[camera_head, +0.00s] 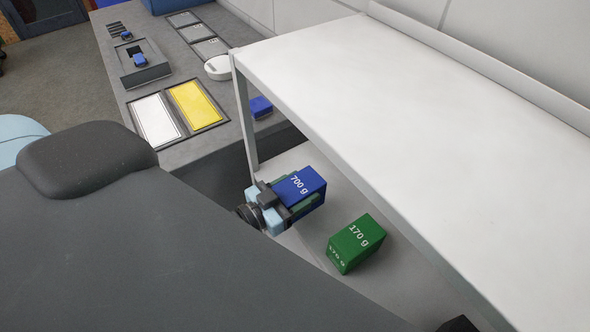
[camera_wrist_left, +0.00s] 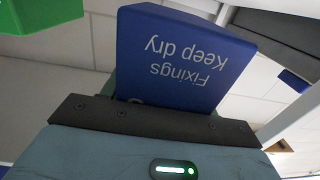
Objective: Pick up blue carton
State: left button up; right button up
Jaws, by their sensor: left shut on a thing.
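The blue carton (camera_head: 311,184), marked "700 g" on top, is at the lower shelf beneath the white top. My left gripper (camera_head: 290,198) is shut on it from the near left side, with greenish finger parts along the carton. In the left wrist view the blue carton (camera_wrist_left: 180,60) fills the middle, with "Fixings Keep dry" upside down, beyond the dark gripper bar. I cannot tell whether the carton touches the shelf. My right gripper is not in view.
A green carton (camera_head: 352,245) marked "170 g" stands just right of the blue one; a green box (camera_wrist_left: 45,12) also shows in the left wrist view. The white upper shelf (camera_head: 420,110) and its post (camera_head: 245,125) are close. A smaller blue box (camera_head: 260,107) sits behind the post.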

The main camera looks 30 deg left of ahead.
pick_arm(q)
jog(key=s+d, duration=0.4)
jog(key=s, duration=0.1)
jog(key=shift+r, duration=0.4)
jog(key=shift+d+r, duration=0.1)
jog(key=shift+d, duration=0.05)
